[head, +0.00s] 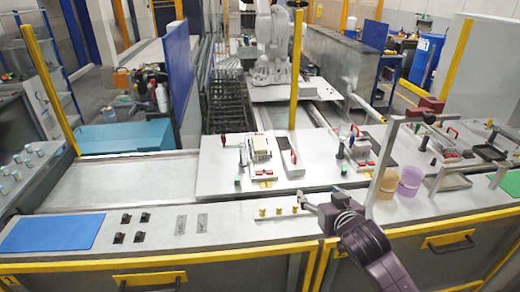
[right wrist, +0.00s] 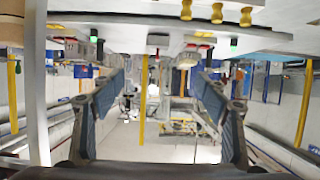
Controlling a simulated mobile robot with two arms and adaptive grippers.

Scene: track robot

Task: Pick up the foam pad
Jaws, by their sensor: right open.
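I cannot tell for certain which thing is the foam pad. A cream block (head: 260,148) sits on a fixture on the white work plate, and a flat blue mat (head: 52,232) lies at the bench's left end. My right gripper (head: 320,201) is above the front of the bench, right of the cream block and nearer to me. In the right wrist view its two fingers (right wrist: 160,84) stand wide apart with nothing between them. My left gripper is not in view.
Three yellow knobs (head: 278,211) stand on the bench left of my right gripper. Purple cups (head: 410,180) and a tan cup (head: 386,183) stand to its right. A yellow post (head: 296,70) rises behind the plate.

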